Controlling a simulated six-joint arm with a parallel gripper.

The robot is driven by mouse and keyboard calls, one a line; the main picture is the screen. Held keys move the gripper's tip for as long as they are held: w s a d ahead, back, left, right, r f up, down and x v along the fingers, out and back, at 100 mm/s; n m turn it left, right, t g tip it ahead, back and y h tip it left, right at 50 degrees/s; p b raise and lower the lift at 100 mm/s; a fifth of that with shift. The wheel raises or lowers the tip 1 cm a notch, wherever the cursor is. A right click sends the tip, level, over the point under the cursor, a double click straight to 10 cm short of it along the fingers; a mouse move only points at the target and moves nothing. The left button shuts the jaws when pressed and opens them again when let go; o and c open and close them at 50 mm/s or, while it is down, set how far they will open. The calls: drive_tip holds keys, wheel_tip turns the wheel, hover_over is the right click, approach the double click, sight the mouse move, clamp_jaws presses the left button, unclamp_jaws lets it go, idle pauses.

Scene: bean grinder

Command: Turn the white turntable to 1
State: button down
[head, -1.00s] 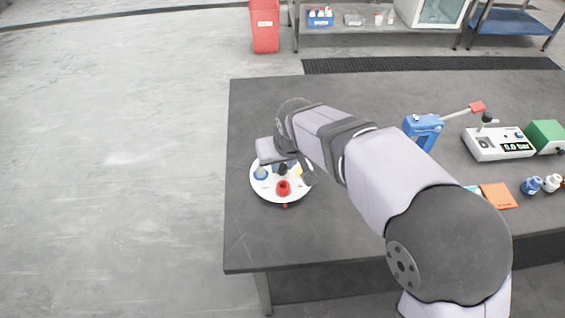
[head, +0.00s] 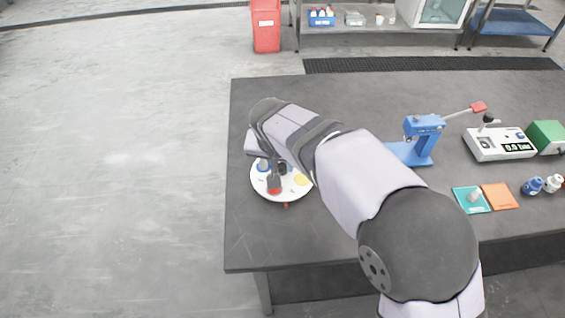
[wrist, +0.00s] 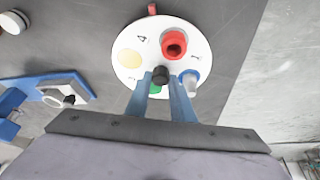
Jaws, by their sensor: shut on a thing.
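The white turntable (head: 299,192) is a round disc near the table's left edge; the wrist view shows it too (wrist: 150,32). It carries a red cup (wrist: 174,44), a yellow disc (wrist: 130,59), a blue piece (wrist: 189,80) and a partly hidden green piece (wrist: 155,88). A black knob (wrist: 160,75) stands at its centre. My gripper (wrist: 160,83) is shut on this knob, one finger on each side. A red marker (head: 286,205) sits at the rim, also seen in the wrist view (wrist: 152,9). Small printed marks on the disc are too small to read surely.
A blue press (head: 424,138) with a red-tipped lever stands to the right. Teal (head: 470,203) and orange (head: 500,196) mats lie at the right. The table around the turntable is clear.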

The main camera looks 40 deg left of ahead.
drive_tip(key=shift+a+r+m+t+h, duration=0.1)
drive_tip(key=shift+m+t+h, duration=0.2)
drive_tip(key=shift+m, duration=0.65)
drive_tip(key=shift+a+m+t+h, duration=0.1)
drive_tip(key=shift+m+h, duration=0.3)
drive_tip(key=shift+m, duration=0.55)
drive_tip(key=shift+a+m+h+p, duration=0.1)
drive_tip(key=shift+m+h+p, duration=0.9)
drive_tip(key=shift+m, duration=0.9)
drive_tip(key=m+h+p, duration=0.1)
drive_tip(key=m+p, duration=0.3)
drive_tip(key=p, duration=0.1)
drive_tip(key=shift+a+r+m+g, duration=0.1)
drive_tip(key=shift+r+m+g, duration=0.05)
drive_tip(key=shift+m+g, duration=0.25)
drive_tip(key=m+p, duration=0.1)
drive_tip(key=p, duration=0.1)
drive_tip(key=shift+w+m+h+p, duration=0.1)
drive_tip(key=shift+m+h+p, duration=0.25)
drive_tip(key=shift+m+h, duration=0.05)
drive_tip(key=shift+f+m+g+p, duration=0.2)
drive_tip(key=shift+m+g+p, duration=0.1)
drive_tip(key=shift+m+p, duration=0.3)
drive_tip(key=c, duration=1.5)
unclamp_jaws()
drive_tip(key=shift+c, duration=0.2)
